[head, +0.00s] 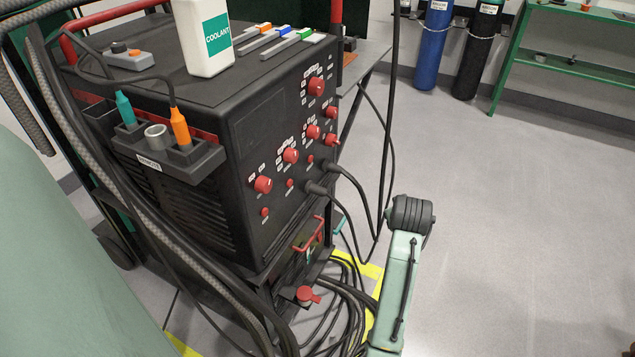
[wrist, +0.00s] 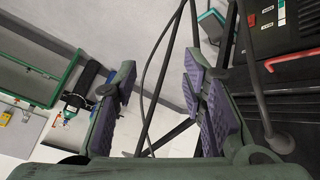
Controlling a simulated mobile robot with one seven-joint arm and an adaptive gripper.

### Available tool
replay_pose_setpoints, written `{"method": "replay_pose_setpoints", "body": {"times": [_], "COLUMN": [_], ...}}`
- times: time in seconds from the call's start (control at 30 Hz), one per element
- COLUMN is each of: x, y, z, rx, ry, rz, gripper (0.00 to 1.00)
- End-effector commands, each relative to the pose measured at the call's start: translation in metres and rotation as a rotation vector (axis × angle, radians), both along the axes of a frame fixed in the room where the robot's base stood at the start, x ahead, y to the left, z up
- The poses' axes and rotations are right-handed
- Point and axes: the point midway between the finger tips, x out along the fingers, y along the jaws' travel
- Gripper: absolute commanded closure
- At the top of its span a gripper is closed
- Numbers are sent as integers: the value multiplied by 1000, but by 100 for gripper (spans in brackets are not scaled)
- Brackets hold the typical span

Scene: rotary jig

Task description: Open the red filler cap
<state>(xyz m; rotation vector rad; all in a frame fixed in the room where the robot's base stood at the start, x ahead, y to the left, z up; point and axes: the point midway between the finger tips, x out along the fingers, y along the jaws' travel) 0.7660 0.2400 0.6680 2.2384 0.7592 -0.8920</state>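The red filler cap (head: 306,294) sits on a dark ledge at the front foot of the black machine, below the red bar handle, in the head view. It appears seated on its neck. I cannot make out the cap in the wrist view. My gripper (wrist: 160,98) is open, with its purple-padded fingers wide apart and no object held between them. A dark cable and a thin dark post show in and behind the gap. The gripper itself does not show in the head view; only part of my arm does, right of the machine.
The black machine (head: 270,130) has red knobs and plugged cables. Loose cables (head: 345,310) lie beside the cap. A red handle (wrist: 292,59) on a dark panel is right of my fingers in the wrist view. A coolant bottle (head: 204,40) stands on top. Floor at right is clear.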

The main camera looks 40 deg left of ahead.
Motion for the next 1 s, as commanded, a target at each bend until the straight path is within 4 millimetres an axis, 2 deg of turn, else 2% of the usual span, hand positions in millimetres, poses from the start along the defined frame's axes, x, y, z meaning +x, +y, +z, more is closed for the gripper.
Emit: {"method": "replay_pose_setpoints", "body": {"times": [0.03,0.1,0.2,0.3,0.4,0.57,1.0], "x": [-26,-67,-127,-172,-196,-206,-204], "y": [32,66,96,109,112,112,112], "z": [-33,-76,-123,-152,-166,-184,-260], "rx": [-87,-218,-383,-499,-562,-585,-581], "ry": [83,192,328,421,475,496,491], "rz": [120,299,536,712,809,846,842], "gripper": [62,62,62,62,62,62,62]}}
